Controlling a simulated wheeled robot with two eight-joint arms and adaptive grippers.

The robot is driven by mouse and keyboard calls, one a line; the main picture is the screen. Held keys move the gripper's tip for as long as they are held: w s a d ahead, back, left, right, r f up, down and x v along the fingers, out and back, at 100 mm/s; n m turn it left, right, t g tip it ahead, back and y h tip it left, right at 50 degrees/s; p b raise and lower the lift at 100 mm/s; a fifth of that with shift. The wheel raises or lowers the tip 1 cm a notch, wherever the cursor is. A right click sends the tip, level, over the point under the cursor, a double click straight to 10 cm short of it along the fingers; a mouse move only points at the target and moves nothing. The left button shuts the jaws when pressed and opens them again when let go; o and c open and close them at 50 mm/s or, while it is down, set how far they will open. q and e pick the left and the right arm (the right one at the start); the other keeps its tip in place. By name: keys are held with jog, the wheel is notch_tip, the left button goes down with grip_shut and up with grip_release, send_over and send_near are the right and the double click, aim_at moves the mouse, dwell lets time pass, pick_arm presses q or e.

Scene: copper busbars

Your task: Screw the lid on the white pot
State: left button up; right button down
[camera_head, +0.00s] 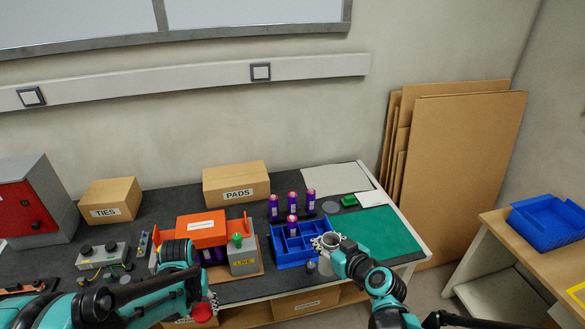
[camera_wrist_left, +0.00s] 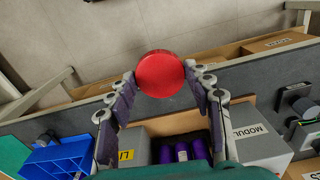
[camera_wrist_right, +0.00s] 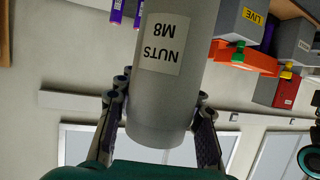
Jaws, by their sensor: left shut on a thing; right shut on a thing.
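A red round lid (camera_wrist_left: 160,73) is held between the fingertips of my left gripper (camera_wrist_left: 161,88). In the head view the lid (camera_head: 201,312) is at the bottom edge, in front of the bench. My right gripper (camera_wrist_right: 160,122) is shut around a pale grey-white pot (camera_wrist_right: 152,112) with an upside-down "NUTS M8" label. In the head view the pot (camera_head: 331,240) is at the front of the bench, beside the blue tray, mostly hidden by my right gripper. The lid and pot are well apart.
A blue divided tray (camera_head: 283,262) and several purple cells (camera_head: 292,201) stand behind the pot. A green mat (camera_head: 378,234) lies at right, mostly clear.

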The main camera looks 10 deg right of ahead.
jog(key=w+a+f+n+g+y, duration=0.1)
jog(key=a+f+n+g+y, duration=0.3)
jog(key=a, duration=0.4)
jog(key=w+a+f+n+g+y, duration=0.1)
jog(key=a+f+n+g+y, duration=0.4)
jog(key=a+n, duration=0.3)
jog(key=shift+w+a+f+n+g, duration=0.15)
jog(key=shift+n+g, duration=0.15)
jog(key=shift+g, duration=0.4)
pick_arm(q)
jog(key=w+d+r+m, duration=0.3)
jog(key=w+d+r, duration=0.1)
jog(key=d+r, duration=0.5)
jog(key=w+d+r+m, duration=0.3)
jog(key=d+r, duration=0.6)
jog(key=d, duration=0.4)
jog(key=shift+w+d+r, duration=0.25)
jog(key=shift+w+r, duration=0.1)
jog(key=shift+w, duration=0.5)
jog(key=shift+f, duration=0.1)
jog(key=shift+f, duration=1.95)
